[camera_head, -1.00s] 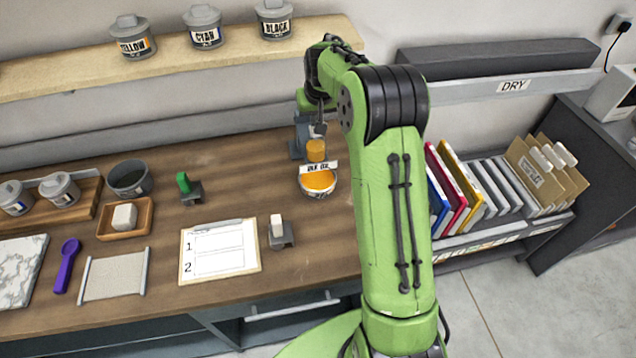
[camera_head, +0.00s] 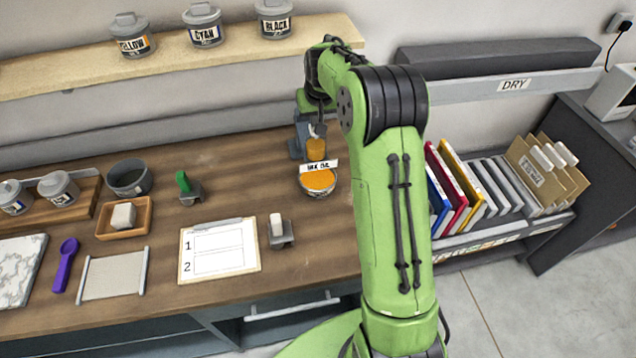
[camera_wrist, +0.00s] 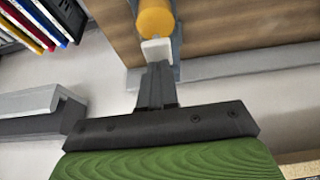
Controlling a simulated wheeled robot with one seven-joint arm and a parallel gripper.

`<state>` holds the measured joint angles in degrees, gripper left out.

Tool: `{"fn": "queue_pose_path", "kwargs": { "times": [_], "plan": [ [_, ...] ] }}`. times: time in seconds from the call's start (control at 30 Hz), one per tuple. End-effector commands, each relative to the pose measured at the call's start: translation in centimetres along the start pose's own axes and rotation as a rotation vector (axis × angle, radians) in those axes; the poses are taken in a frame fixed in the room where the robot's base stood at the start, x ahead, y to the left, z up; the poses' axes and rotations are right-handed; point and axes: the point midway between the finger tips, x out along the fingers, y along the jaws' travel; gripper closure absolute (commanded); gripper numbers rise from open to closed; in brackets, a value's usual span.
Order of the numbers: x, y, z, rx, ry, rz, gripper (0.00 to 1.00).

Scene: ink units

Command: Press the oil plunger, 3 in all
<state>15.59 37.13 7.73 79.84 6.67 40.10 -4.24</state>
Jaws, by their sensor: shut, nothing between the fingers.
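The oil dispenser is an orange cylinder (camera_head: 316,149) against a dark grey stand (camera_head: 296,149), near the back of the bench. A round dish of orange oil (camera_head: 319,181) with a white "INK OIL" label (camera_head: 318,165) is in front of it. My gripper (camera_head: 318,130) is shut and empty, right at the top of the orange cylinder.
A white-handled stamp-like tool (camera_head: 278,230), a clipboard (camera_head: 219,250) and a green-handled tool (camera_head: 187,186) are to the left on the bench. Ink jars (camera_head: 206,25) stand on the shelf above. Coloured folders (camera_head: 458,184) are in a rack to the right of my arm.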

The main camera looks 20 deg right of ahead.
Motion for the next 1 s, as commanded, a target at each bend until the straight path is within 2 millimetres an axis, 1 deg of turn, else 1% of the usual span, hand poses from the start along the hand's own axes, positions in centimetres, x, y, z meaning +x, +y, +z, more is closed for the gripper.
{"fn": "queue_pose_path", "kwargs": {
  "times": [0.03,0.5,0.77,1.0],
  "plan": [
    [0.4,0.0,0.2,0.000,0.000,0.000,1.00],
    [2.0,0.0,0.9,0.000,-0.002,0.000,1.00],
    [1.6,0.0,0.8,0.000,-0.004,0.000,1.00],
    [0.0,0.0,0.1,0.000,-0.004,-0.001,1.00]
  ]
}}
